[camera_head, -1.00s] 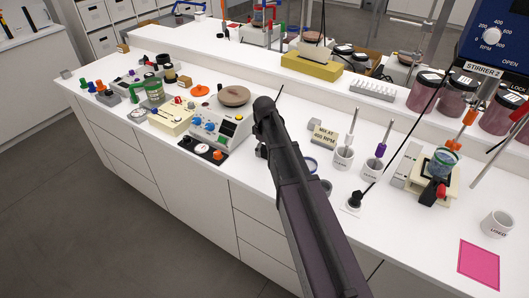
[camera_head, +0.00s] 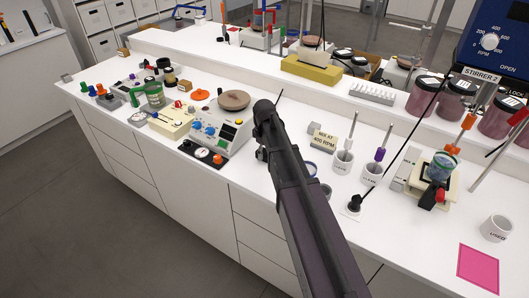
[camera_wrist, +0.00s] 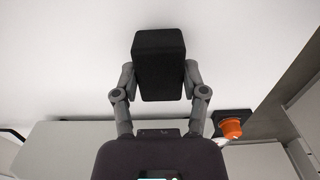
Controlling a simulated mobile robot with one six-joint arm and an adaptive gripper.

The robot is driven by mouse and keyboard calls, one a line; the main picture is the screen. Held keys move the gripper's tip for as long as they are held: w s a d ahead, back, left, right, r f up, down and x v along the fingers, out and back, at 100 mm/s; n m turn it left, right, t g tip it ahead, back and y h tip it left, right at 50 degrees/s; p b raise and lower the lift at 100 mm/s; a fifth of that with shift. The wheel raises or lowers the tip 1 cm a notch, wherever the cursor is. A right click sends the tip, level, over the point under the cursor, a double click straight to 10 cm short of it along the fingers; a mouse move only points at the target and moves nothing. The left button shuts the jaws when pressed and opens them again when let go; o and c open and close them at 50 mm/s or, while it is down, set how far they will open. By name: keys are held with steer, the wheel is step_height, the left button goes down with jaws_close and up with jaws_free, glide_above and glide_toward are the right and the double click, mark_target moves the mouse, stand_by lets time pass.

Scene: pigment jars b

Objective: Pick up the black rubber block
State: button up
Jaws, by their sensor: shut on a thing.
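The black rubber block (camera_wrist: 160,65) shows in the wrist view as a dark upright box. My gripper (camera_wrist: 159,80) is shut on it, with one finger pressed against its left side and one against its right. In the head view my gripper (camera_head: 262,154) is mostly hidden behind my own arm, over the white bench beside the control box. The block cannot be made out there. Whether the block touches the bench top is not clear.
A control box with knobs (camera_head: 218,134) stands left of my gripper, with an orange knob on a black base (camera_wrist: 231,128) close by. A sign (camera_head: 323,137) and labelled mugs (camera_head: 343,162) stand to the right. A pink sheet (camera_head: 478,268) lies at the far right.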

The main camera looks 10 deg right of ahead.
steer(key=shift+r+p, duration=1.3)
steer(key=shift+r, duration=0.2)
steer(key=s, duration=0.5)
steer(key=s+a+r+p, duration=0.1)
steer(key=s, duration=1)
steer(key=shift+a+r, duration=0.2)
steer(key=shift+a, duration=0.1)
steer(key=o, duration=0.4)
steer(key=shift+c, duration=1.1)
steer(key=shift+s, duration=0.15)
